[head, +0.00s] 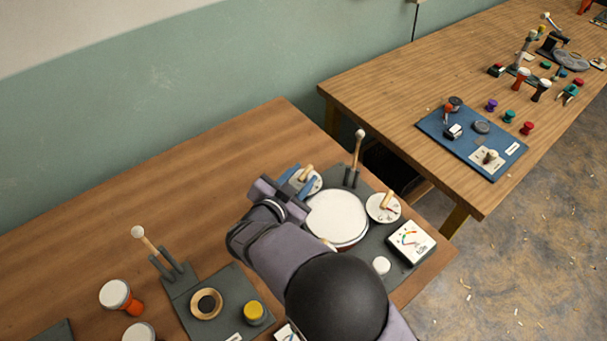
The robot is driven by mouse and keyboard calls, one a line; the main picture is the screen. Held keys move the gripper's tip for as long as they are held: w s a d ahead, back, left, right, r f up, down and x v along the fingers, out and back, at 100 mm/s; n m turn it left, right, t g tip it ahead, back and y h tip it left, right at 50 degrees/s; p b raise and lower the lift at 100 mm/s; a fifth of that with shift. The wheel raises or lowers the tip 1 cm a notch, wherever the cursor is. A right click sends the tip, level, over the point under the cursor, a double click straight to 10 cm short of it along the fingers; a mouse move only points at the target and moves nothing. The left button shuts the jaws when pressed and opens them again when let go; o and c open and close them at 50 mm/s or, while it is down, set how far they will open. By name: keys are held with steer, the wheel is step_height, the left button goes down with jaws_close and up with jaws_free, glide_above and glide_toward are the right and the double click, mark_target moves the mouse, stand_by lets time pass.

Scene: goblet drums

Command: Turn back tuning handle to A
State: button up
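A dial with a wooden handle (306,172) sits at the back left of a white drum (337,218) on a dark grey board. A second white dial (378,213) with its own wooden handle (386,200) sits right of the drum. My gripper (299,181) reaches over the board's left side, with its blue fingers apart at the left dial. The left handle shows at the fingertips; I cannot tell whether they touch it. The gripper covers part of that dial. The letters on both dials are too small to read.
A mallet (358,150) stands upright in a holder behind the drum. A white card box (411,241) and a small white knob (381,265) are on the right. Another board (185,284) with a mallet and small drums is at front left. A second table (370,92) stands at right.

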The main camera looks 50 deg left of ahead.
mark_target(302, 177)
steer(key=shift+b+v, duration=0.45)
steer(key=shift+v, duration=2.55)
steer(key=shift+w, duration=0.15)
